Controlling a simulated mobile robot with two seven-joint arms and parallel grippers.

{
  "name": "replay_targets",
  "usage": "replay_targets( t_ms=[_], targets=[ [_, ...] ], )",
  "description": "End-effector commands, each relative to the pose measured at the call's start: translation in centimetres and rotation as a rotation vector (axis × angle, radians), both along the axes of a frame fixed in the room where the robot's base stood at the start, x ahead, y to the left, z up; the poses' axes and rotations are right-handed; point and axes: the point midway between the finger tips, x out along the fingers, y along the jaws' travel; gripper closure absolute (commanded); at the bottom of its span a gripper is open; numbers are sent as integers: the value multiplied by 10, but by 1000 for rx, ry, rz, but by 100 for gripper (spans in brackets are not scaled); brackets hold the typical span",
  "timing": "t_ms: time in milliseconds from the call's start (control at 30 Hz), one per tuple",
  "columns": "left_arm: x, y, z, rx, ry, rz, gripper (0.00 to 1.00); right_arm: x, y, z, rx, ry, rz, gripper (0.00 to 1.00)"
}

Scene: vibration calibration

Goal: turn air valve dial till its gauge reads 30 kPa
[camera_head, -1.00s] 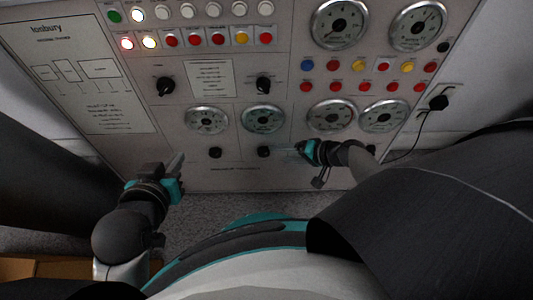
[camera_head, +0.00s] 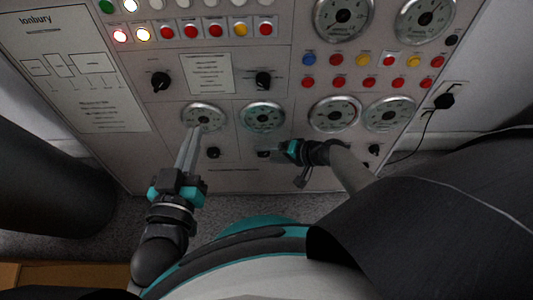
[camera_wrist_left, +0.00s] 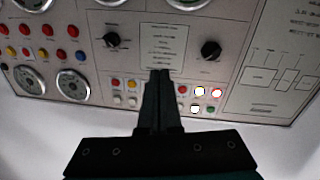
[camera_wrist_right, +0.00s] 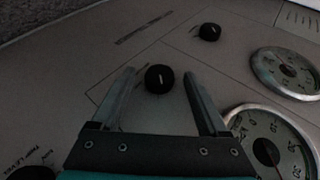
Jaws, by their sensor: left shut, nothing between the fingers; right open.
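A row of small black knobs sits low on the control panel, under round gauges. My right gripper (camera_head: 282,151) is open, its fingers pointing left at the knob (camera_head: 264,153) under the second gauge (camera_head: 262,117). In the right wrist view that knob (camera_wrist_right: 160,78) shows between the spread fingers; contact cannot be told. The nearby gauge (camera_wrist_right: 270,150) is partly cut off, and its reading is unclear. My left gripper (camera_head: 191,134) is shut and empty, its tips in front of the lower left gauge (camera_head: 204,115). I cannot read which knob is the air valve.
Another knob (camera_head: 213,152) sits right of my left fingers. Two larger black rotary switches (camera_head: 160,81) and rows of coloured buttons (camera_head: 211,28) lie above. More gauges (camera_head: 335,113) are at right. A black plug with a cable (camera_head: 443,101) is at the panel's right edge.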

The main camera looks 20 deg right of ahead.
Motion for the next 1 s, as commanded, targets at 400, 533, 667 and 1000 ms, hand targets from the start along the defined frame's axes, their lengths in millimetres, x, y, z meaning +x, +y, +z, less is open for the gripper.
replay_targets(
  t_ms=[400, 533, 667, 1000],
  targets=[
    [-8, -7, 10, -83, -122, 7, 100, 7, 9, -10, 0, 0, 0, 23],
    [-8, -7, 11, -88, -130, 8, 100, 7, 10, -10, 0, 0, 0, 23],
    [-8, -7, 11, -88, -131, 8, 100, 7, 10, -10, 0, 0, 0, 23],
    [-8, -7, 11, -87, -129, 9, 100, 7, 10, -10, 0, 0, 0, 52]
  ],
)
